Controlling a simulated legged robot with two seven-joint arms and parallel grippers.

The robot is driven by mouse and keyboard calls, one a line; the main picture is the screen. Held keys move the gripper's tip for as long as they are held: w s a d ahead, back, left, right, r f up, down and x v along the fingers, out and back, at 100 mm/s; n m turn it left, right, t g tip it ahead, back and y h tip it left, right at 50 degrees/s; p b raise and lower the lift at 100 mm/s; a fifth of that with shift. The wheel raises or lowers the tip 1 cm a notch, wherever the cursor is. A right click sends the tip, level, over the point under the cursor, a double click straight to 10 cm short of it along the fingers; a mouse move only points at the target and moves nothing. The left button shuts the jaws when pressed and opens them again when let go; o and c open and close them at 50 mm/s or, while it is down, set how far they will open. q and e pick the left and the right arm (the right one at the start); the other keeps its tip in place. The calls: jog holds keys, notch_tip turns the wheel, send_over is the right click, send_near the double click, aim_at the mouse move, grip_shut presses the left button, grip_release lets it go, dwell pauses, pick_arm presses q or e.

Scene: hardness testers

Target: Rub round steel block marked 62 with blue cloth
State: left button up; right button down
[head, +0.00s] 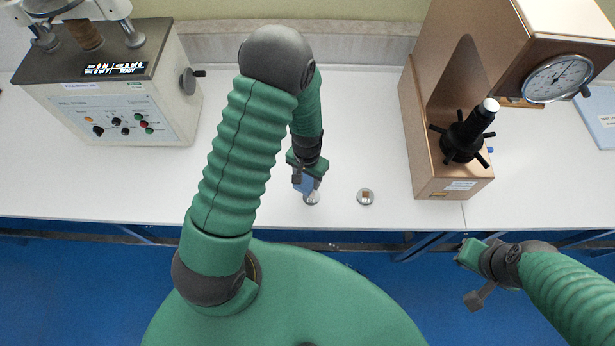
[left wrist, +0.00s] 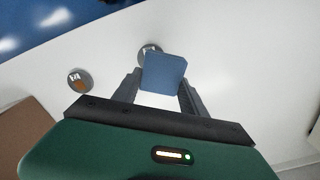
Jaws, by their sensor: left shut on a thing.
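My left gripper (head: 306,178) is shut on a blue cloth (head: 307,184), which also shows between the fingers in the left wrist view (left wrist: 164,73). The cloth is over or against a round steel block (head: 312,199) near the table's front edge. That block shows partly behind the cloth in the left wrist view (left wrist: 149,50); whether they touch I cannot tell. A second round block (head: 365,197) with a brown patch lies to its right, also in the left wrist view (left wrist: 79,81). The numbers are too small to read. My right gripper (head: 474,254) is empty-looking, beyond the table's front edge.
A grey tester (head: 120,110) with knobs and a lit display stands at the left. A copper-coloured tester (head: 425,150) with a dial (head: 558,78) and black handwheel stands at the right. The white table (head: 240,170) is clear between the left tester and the blocks.

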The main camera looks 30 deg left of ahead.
pick_arm(q)
jog(key=shift+f, duration=0.1)
notch_tip(320, 180, up, 3)
jog(key=p, duration=0.2)
jog(key=shift+p, duration=0.3)
